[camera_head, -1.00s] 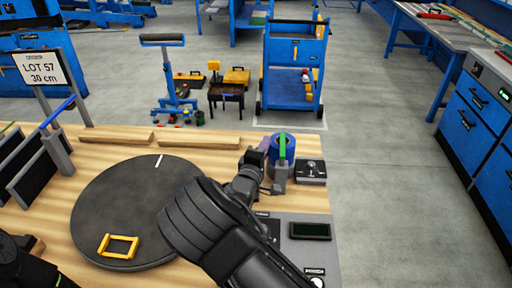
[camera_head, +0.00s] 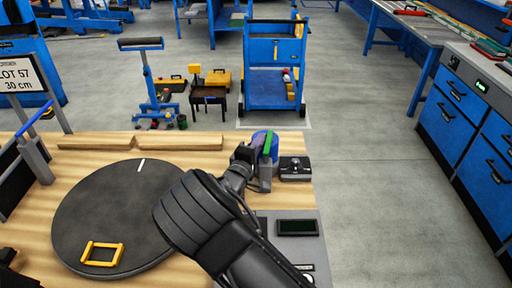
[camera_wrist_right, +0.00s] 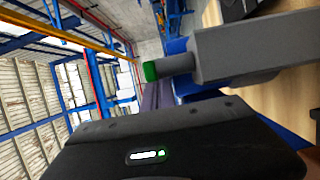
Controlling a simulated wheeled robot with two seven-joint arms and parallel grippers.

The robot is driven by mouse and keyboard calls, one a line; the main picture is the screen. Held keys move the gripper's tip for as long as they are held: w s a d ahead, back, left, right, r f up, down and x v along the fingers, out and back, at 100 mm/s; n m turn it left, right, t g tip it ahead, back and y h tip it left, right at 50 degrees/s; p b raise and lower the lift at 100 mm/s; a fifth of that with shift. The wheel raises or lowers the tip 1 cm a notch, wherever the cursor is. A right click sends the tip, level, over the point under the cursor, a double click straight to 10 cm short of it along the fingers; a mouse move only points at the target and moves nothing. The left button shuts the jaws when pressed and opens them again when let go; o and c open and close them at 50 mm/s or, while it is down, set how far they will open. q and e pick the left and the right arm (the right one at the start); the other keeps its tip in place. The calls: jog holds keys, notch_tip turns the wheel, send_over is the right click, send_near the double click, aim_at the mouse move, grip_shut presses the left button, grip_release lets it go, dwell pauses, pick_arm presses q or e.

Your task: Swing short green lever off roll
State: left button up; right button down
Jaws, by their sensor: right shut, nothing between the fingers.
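The short green lever (camera_head: 268,143) sits in front of the blue roll (camera_head: 257,137), on a grey post (camera_head: 265,178) at the table's far right corner. Its green end (camera_wrist_right: 150,71) and the grey arm or post behind it (camera_wrist_right: 250,50) show close up in the right wrist view. My right gripper (camera_head: 247,153) is shut and empty, just left of the lever and in front of the roll. Whether it touches the lever I cannot tell. The wrist and fingers hide part of the roll. Of my left arm only a dark piece shows at the lower left; its fingers are out of view.
A small switch box (camera_head: 295,168) stands right of the post. A grey panel with a dark display (camera_head: 297,227) lies nearer. A round dark turntable (camera_head: 125,205) carries a yellow frame (camera_head: 102,254). Wooden strips (camera_head: 180,142) lie along the back edge.

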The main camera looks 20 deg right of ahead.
jog(key=shift+d, duration=0.2)
jog(key=shift+s+a, duration=0.1)
jog(key=b+v, duration=0.1)
jog(key=v, duration=0.6)
jog(key=shift+s+a+b, duration=0.25)
jog(key=shift+b, duration=0.1)
